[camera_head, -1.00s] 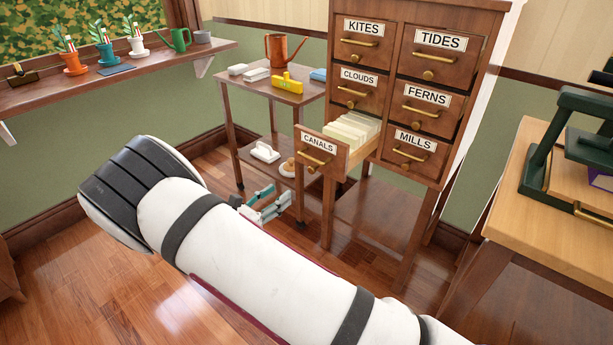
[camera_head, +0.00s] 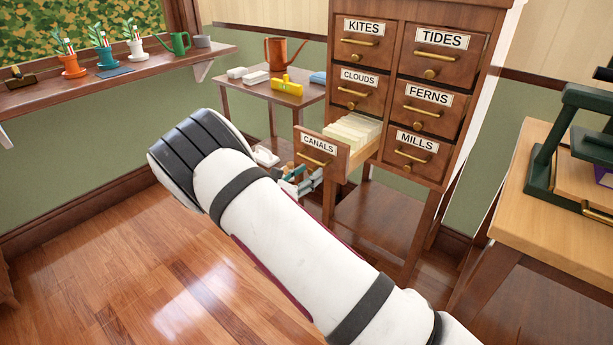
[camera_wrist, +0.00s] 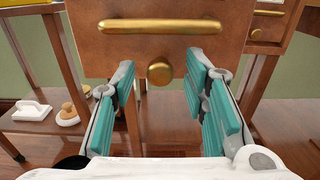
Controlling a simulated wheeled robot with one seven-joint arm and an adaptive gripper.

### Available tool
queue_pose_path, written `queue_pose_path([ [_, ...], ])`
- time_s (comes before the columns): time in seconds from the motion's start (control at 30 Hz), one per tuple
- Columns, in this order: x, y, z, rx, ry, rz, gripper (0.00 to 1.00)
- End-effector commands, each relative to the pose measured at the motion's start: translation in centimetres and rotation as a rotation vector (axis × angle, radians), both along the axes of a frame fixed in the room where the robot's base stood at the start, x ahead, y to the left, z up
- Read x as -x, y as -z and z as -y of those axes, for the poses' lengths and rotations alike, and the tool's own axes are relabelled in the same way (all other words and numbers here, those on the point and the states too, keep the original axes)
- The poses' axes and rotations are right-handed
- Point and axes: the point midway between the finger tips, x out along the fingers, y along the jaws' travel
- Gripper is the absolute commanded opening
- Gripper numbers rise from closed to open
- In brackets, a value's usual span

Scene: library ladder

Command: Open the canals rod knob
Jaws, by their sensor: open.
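The CANALS drawer (camera_head: 317,150) is pulled out of the wooden cabinet, with cream cards showing inside. Its front carries a brass bar handle (camera_wrist: 160,26) and, below it, a round brass rod knob (camera_wrist: 160,73). My gripper (camera_head: 300,180) is in front of the drawer's lower part. In the wrist view my gripper (camera_wrist: 163,95) is open, with teal pads left and right of the knob. The knob shows between the fingers and no pad visibly touches it. In the head view my white arm hides part of the gripper, and the knob is hard to make out.
The cabinet (camera_head: 398,178) has other labelled drawers, all shut. A small side table (camera_head: 262,88) stands to its left with a watering can (camera_head: 281,52) and a yellow item. A wooden table (camera_head: 563,220) stands at the right. Open floor lies at the left front.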

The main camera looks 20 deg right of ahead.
Motion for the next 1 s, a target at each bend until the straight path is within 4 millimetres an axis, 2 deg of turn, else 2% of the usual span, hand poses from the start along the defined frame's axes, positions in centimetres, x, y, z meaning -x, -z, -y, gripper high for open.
queue_pose_path([
  [0.17,0.0,0.0,0.0,0.0,0.0,0.0,0.41],
  [0.3,0.0,0.0,0.0,0.0,0.0,0.0,0.11],
  [0.37,0.0,0.0,0.0,0.0,0.0,0.0,0.0],
  [0.63,0.3,-0.1,-0.6,0.001,-0.002,-0.001,0.0],
  [0.9,3.1,-0.2,-4.4,0.0,-0.004,0.0,0.0],
  [1.0,3.5,-0.1,-4.8,0.0,-0.002,0.0,0.0],
])
